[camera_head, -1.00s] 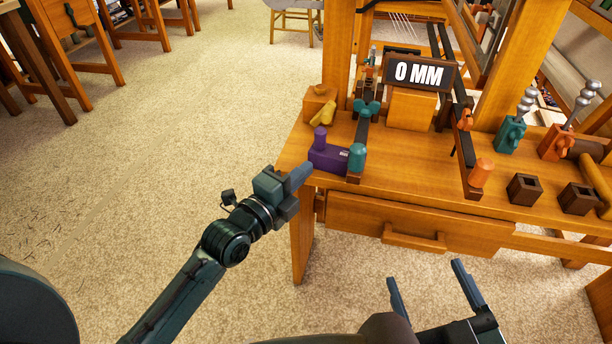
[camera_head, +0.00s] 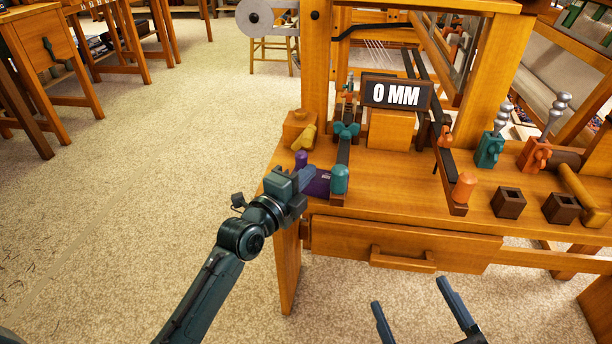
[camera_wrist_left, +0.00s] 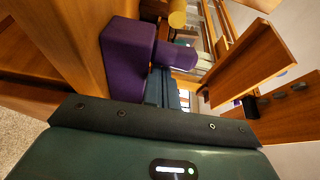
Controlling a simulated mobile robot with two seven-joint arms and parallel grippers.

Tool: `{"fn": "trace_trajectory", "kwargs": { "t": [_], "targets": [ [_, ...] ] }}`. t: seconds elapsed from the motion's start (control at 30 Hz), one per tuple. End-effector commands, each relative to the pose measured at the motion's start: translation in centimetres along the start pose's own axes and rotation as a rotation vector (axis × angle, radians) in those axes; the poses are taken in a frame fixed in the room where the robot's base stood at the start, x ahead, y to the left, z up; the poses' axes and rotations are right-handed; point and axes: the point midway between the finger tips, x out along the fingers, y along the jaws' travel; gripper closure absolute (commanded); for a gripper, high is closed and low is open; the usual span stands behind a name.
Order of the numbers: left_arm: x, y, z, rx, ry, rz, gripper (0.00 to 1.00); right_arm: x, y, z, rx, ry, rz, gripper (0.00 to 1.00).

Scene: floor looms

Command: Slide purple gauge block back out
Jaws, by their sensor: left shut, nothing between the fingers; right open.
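The purple gauge block (camera_head: 318,184) lies at the left front of the loom's wooden bench, against the near end of the dark left rail (camera_head: 343,155), beside a teal knob (camera_head: 339,179). A purple peg (camera_head: 301,159) stands up from it. My left gripper (camera_head: 306,178) is shut and empty, in front of the block and partly hiding it; I cannot tell whether they touch. The block (camera_wrist_left: 124,62) also fills the upper left of the left wrist view, close to the gripper. My right gripper (camera_head: 410,312) is open and empty, low in front of the drawer.
A sign reading 0 MM (camera_head: 397,94) stands on a wooden block behind. A right rail with an orange knob (camera_head: 464,187) runs along the bench. Two dark square holders (camera_head: 509,203) sit at the right. A drawer (camera_head: 400,243) is below. The floor at left is clear.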

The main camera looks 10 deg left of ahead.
Motion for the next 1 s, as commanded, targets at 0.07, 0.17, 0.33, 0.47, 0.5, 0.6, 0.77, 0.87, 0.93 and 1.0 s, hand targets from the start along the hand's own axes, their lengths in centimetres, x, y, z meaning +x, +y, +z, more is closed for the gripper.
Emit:
{"fn": "trace_trajectory", "kwargs": {
  "t": [0.07, 0.17, 0.33, 0.47, 0.5, 0.6, 0.77, 0.87, 0.93, 1.0],
  "targets": [
    [-0.3, -0.1, 0.9, 0.009, -0.001, 0.002, 1.00, 0.0, 0.0, -0.2, -0.003, 0.000, 0.000, 0.20],
    [-0.8, -0.1, 2.2, 0.011, -0.001, 0.002, 1.00, 0.0, 0.1, -0.4, -0.007, 0.001, -0.001, 0.20],
    [-1.5, -0.1, 4.2, 0.009, 0.000, 0.002, 1.00, -0.1, 0.1, -0.2, -0.016, -0.003, -0.002, 0.20],
    [-1.7, -0.1, 4.9, 0.003, 0.001, 0.000, 1.00, -0.2, 0.0, 0.1, -0.020, -0.012, -0.003, 0.20],
    [-1.7, -0.1, 5.0, 0.002, 0.001, 0.000, 1.00, -0.2, 0.0, 0.2, -0.020, -0.013, -0.003, 0.20],
    [-1.7, 0.0, 5.0, 0.001, 0.001, 0.000, 1.00, -0.2, 0.0, 0.2, -0.021, -0.013, -0.002, 0.20],
    [-1.7, 0.0, 5.0, 0.001, 0.001, 0.000, 1.00, -0.2, 0.1, 0.2, -0.021, -0.013, 0.000, 0.20],
    [-1.7, 0.0, 5.0, 0.001, 0.001, 0.000, 1.00, -0.2, 0.1, 0.1, -0.019, -0.013, 0.002, 0.20],
    [-1.8, -0.1, 5.0, 0.001, 0.001, 0.001, 1.00, -0.1, 0.1, 0.1, -0.018, -0.014, 0.004, 0.20],
    [-1.8, -0.1, 5.0, 0.001, 0.001, 0.001, 1.00, -0.1, 0.2, 0.0, -0.016, -0.019, 0.005, 0.20]
  ]
}}
